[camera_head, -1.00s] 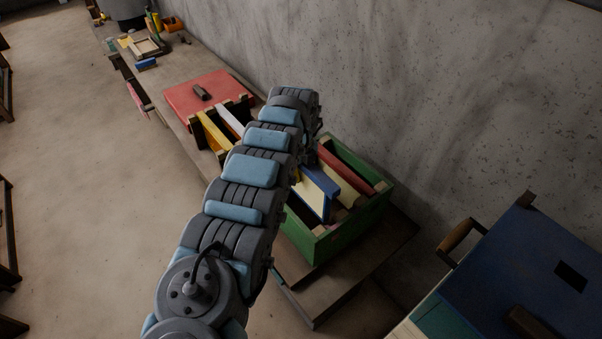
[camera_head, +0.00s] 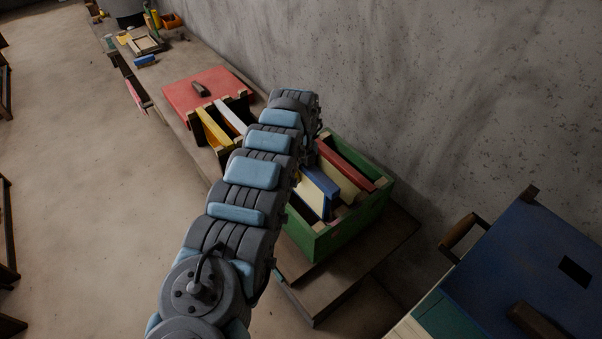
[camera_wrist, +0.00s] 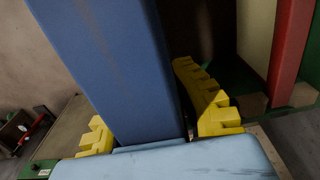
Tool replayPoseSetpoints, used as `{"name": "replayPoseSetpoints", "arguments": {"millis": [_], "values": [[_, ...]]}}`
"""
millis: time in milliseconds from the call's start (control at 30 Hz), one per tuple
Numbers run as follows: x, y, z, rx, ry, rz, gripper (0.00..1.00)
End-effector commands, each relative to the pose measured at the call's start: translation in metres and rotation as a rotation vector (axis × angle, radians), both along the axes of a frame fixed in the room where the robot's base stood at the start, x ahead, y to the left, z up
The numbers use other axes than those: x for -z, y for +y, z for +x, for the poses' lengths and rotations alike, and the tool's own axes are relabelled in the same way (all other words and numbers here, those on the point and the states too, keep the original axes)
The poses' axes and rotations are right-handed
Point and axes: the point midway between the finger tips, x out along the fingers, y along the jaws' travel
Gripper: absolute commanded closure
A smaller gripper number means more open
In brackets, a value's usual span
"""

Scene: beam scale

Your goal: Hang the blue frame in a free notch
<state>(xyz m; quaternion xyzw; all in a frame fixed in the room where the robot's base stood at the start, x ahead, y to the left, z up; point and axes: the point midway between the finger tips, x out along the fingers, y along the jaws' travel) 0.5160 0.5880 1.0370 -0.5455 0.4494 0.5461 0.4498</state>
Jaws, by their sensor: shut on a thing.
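The blue frame (camera_head: 321,181) has a blue top bar and a pale panel below it. In the head view it is at the green box (camera_head: 318,241), near a red-topped frame (camera_head: 345,166). In the wrist view the blue bar (camera_wrist: 120,70) fills the space between the yellow fingers of my gripper (camera_wrist: 152,125), which is shut on it. The red bar (camera_wrist: 291,50) stands to the right, apart from the blue one. My arm hides the gripper and part of the box in the head view. I cannot tell whether the blue frame rests in a notch.
A dark box with a yellow frame (camera_head: 214,129) and a white one (camera_head: 231,116) stands left of my arm, by a red lid (camera_head: 188,94). A blue-topped box (camera_head: 530,265) is at the right. The concrete wall rises close behind the green box.

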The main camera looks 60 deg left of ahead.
Motion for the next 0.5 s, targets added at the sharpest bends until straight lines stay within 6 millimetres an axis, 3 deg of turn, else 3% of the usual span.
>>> {"name": "replayPoseSetpoints", "arguments": {"millis": [500], "values": [[0.013,0.000,0.000,0.000,0.000,0.001,1.00]]}}
